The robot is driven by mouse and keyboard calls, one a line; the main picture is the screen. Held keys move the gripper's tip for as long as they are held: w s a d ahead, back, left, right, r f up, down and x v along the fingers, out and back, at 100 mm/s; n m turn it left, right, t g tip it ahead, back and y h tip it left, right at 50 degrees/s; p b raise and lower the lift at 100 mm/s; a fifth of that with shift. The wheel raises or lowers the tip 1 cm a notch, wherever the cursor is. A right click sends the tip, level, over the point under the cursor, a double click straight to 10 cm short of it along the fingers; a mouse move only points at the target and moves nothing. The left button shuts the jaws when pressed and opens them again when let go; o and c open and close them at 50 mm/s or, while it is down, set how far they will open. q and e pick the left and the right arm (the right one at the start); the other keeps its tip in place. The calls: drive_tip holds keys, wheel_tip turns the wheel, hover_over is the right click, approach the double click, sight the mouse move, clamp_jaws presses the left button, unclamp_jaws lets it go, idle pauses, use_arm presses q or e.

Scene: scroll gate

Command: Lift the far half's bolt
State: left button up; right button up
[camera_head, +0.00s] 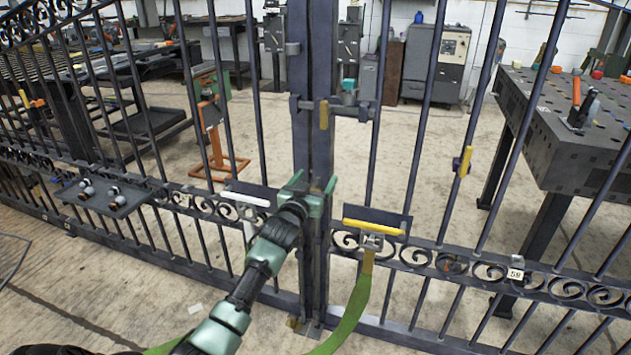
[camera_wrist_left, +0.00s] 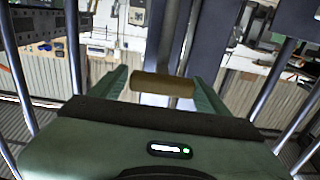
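The dark metal gate (camera_head: 318,60) stands in front of me, its two halves meeting at the upright middle stiles. My left gripper (camera_head: 314,186) is at these stiles, below the brass latch piece (camera_head: 323,115). The left arm hides part of the lower stiles. My right gripper is not in view.
A white-handled plate (camera_head: 246,198) is left of the stiles, a yellow-handled one (camera_head: 373,227) with a green strap (camera_head: 356,305) right. A small shelf with knobs (camera_head: 105,195) sits on the left half. Behind the gate stand an orange stand (camera_head: 215,150) and a perforated table (camera_head: 560,140).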

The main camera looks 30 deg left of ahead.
use_arm(q)
drive_tip(key=shift+f, duration=0.15)
drive_tip(key=p+v, duration=0.1)
drive_tip(key=v, duration=0.2)
drive_tip(key=shift+p+v, duration=0.35)
drive_tip(key=shift+v, duration=2.05)
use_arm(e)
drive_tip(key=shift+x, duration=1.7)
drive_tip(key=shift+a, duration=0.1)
